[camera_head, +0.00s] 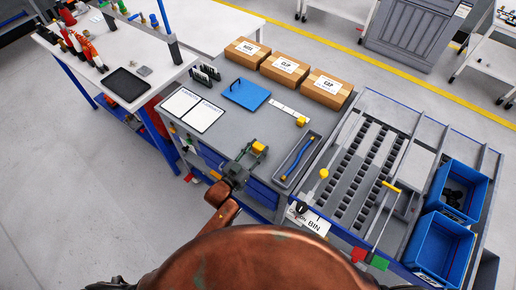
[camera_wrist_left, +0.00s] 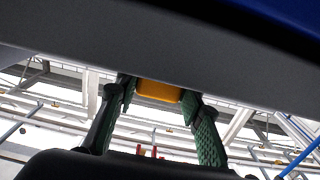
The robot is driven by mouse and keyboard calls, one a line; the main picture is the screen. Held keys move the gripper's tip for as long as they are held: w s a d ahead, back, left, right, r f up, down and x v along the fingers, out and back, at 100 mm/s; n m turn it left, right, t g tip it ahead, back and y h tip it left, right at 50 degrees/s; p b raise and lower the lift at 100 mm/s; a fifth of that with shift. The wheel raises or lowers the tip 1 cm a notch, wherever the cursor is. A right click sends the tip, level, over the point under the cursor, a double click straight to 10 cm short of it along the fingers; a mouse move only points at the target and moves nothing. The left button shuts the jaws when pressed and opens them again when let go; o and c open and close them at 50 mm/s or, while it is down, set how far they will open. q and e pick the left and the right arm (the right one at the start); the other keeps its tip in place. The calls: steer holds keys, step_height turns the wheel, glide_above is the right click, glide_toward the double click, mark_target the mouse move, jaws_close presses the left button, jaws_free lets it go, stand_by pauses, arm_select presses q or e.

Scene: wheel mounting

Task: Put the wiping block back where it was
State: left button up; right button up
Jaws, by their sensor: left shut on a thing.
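My left gripper (camera_head: 252,156) is over the front part of the grey bench. It is shut on a small yellow block (camera_head: 259,148), which looks like the wiping block. In the left wrist view the yellow block (camera_wrist_left: 158,91) sits between the two green finger pads of the left gripper (camera_wrist_left: 160,100), with a grey surface close beyond it. I cannot tell whether the block touches that surface. Another yellow piece (camera_head: 300,121) is at the end of a pale strip (camera_head: 287,112) on the bench. My right gripper is not in view.
The bench (camera_head: 225,130) also bears a blue clipboard-like plate (camera_head: 246,94), white sheets (camera_head: 194,109), three cardboard boxes (camera_head: 285,70) at the back and a tray with a blue tool (camera_head: 298,158). A roller rack (camera_head: 365,160) and blue bins (camera_head: 438,248) stand to the right.

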arm_select(q)
steer(key=o, duration=1.1)
steer(key=shift+o, duration=0.2)
steer(key=shift+r, duration=0.1)
steer(key=v, duration=1.2)
